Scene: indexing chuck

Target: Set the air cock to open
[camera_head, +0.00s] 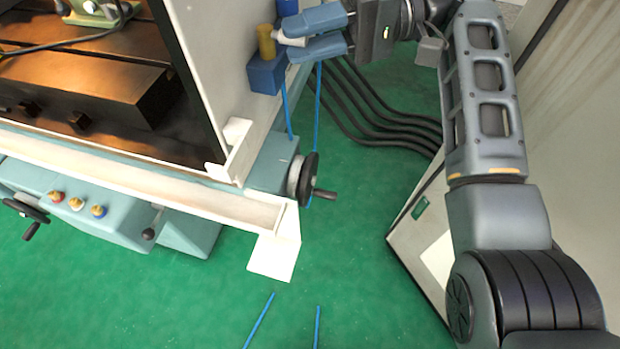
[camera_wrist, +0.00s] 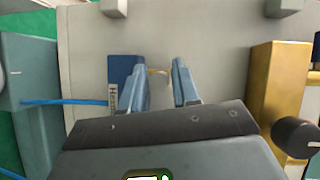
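The air cock looks to be the blue block (camera_head: 265,75) with a brass cylinder (camera_head: 265,40) on the white machine panel, with blue hoses below it. A pale, short part (camera_head: 291,39) lies between the fingertips in the head view.
A handwheel (camera_head: 304,180) with a black handle sticks out below. A brass fitting (camera_wrist: 275,85) with a black knob (camera_wrist: 296,137) stands right in the wrist view. A grey cabinet (camera_head: 420,245) is near my arm. Black cables (camera_head: 375,115) cross the green floor.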

